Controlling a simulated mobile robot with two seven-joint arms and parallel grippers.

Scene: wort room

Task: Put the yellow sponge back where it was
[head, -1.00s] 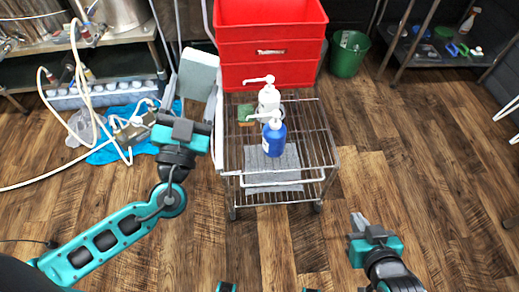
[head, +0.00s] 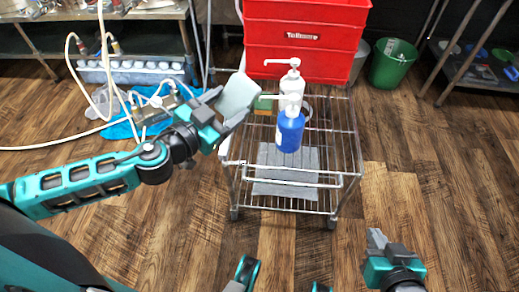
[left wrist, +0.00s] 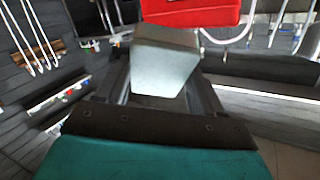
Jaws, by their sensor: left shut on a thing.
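My left gripper (head: 230,107) is shut on a pale grey, block-like thing (head: 238,95) and holds it at the left side of the wire cart. The pale thing also shows between the fingers in the left wrist view (left wrist: 165,65). A small sponge-like piece (head: 264,104), green with a yellowish-brown lower part, is at the cart's far left, partly hidden by the bottles. No plainly yellow sponge shows elsewhere. My right gripper (head: 377,241) is at the lower right, apart from the cart; its finger gap is unclear.
On the wire cart (head: 340,150) stand a blue pump bottle (head: 290,132) and a white pump bottle (head: 292,88). A grey cloth (head: 287,180) shows through the wires. Behind are a red crate (head: 305,60) and a green bin (head: 393,65).

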